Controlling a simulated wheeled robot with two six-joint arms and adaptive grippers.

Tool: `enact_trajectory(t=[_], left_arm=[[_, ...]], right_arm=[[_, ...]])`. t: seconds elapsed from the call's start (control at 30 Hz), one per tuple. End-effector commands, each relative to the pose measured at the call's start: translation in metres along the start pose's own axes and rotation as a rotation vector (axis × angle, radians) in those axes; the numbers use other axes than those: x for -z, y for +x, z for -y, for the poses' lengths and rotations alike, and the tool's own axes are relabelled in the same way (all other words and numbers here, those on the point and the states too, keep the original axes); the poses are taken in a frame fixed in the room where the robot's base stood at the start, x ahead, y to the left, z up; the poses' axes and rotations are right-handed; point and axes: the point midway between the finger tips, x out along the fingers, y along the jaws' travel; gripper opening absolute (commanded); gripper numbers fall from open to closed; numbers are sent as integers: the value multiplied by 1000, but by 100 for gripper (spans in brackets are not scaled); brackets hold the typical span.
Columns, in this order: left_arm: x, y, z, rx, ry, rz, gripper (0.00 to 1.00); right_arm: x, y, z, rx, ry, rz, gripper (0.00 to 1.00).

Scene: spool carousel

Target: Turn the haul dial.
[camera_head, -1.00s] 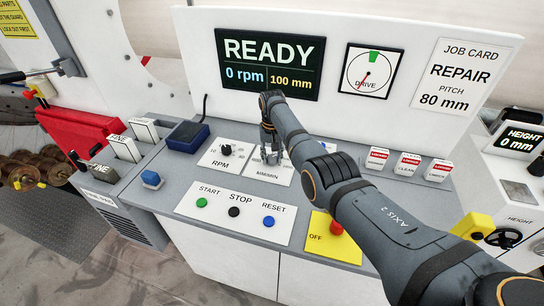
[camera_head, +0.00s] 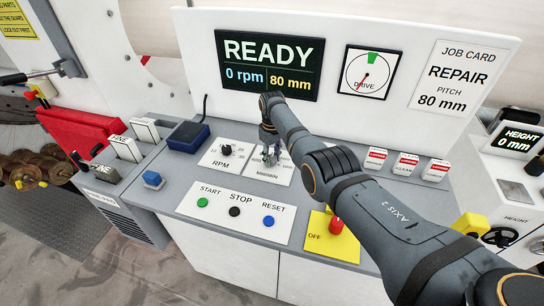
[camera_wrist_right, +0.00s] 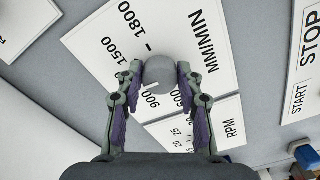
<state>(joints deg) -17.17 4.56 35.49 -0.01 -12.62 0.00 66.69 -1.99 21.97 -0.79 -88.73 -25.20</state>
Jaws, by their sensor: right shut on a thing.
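The haul dial is a grey round knob (camera_wrist_right: 168,75) on a white plate (camera_wrist_right: 118,38) marked MM/MIN, with 600, 900, 1500 and 1800 readable in the right wrist view. A short pale line shows on the knob near the 900 side. My right gripper (camera_wrist_right: 160,76) is shut on the knob, one finger on each side. In the head view my right gripper (camera_head: 270,153) reaches down over the same plate (camera_head: 262,178) and hides the knob. My left gripper is not in view.
The RPM knob (camera_head: 226,150) stands just left of my gripper. START, STOP and RESET buttons (camera_head: 234,211) lie in front. A red lever (camera_head: 336,228) on a yellow OFF plate is close to my right arm. The display (camera_head: 268,66) reads READY, 0 rpm, 80 mm.

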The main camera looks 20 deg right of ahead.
Motion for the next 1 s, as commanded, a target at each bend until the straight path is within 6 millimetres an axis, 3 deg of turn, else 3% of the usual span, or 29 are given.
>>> enact_trajectory(t=[0.63, 0.67, 0.7, 0.83, 1.0], left_arm=[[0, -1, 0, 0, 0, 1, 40], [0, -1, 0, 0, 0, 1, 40], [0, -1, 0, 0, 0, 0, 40], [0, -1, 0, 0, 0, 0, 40], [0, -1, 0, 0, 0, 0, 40]], right_arm=[[1, -1, -1, -2, -56, -4, 5], [1, -1, -1, -2, -56, -4, 38], [1, -1, -1, -2, -56, -4, 43], [1, -1, 0, -1, -56, -3, 59], [0, 0, 0, -1, -56, -2, 59]])
